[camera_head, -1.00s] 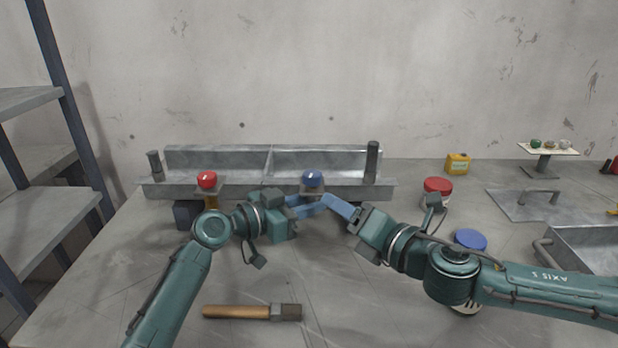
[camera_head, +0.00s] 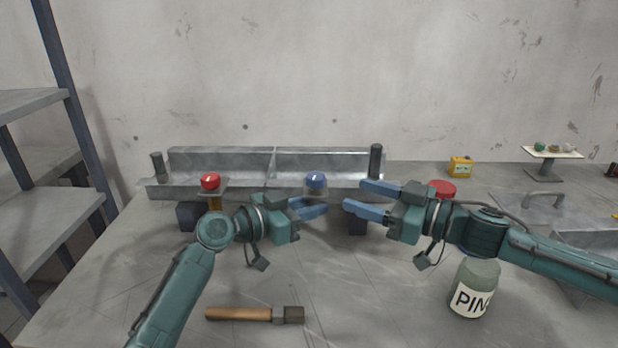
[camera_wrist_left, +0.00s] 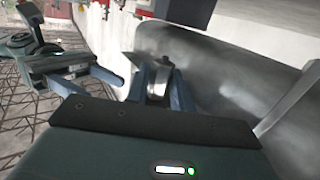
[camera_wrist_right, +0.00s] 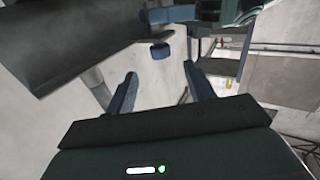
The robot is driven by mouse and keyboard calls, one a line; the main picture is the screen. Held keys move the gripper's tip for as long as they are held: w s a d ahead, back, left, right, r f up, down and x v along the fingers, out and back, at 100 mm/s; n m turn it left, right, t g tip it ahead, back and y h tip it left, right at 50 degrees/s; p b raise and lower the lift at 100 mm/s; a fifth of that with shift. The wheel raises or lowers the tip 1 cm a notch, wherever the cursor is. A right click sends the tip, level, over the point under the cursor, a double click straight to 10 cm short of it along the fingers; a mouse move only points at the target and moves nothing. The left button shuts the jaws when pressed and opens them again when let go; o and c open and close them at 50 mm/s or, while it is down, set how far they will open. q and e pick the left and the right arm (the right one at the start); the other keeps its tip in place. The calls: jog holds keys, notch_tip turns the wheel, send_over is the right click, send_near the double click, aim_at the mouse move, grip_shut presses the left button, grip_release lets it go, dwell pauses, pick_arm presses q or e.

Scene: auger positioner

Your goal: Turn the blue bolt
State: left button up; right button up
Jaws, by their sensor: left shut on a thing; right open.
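The blue bolt (camera_head: 316,180) has a round blue head with a white mark and stands at the right half of the grey metal trough (camera_head: 330,165). My left gripper (camera_head: 322,207) is just below and in front of it. In the left wrist view its fingers close on a small grey metal piece (camera_wrist_left: 160,72); I cannot tell whether this belongs to the bolt. My right gripper (camera_head: 352,197) is open and empty, right of the bolt, fingers pointing left. It also shows open in the left wrist view (camera_wrist_left: 100,82).
A red bolt (camera_head: 210,181) stands on the trough's left half. A jar (camera_head: 473,290) stands under my right forearm; a red lid (camera_head: 442,188) is behind my right wrist. A shelf (camera_head: 45,190) stands left.

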aim_at(309, 174)
jog(key=x, duration=1.2)
jog(key=shift+s+r, duration=0.1)
jog(key=shift+c, duration=0.4)
jog(key=c, duration=0.9)
jog(key=shift+m, duration=0.3)
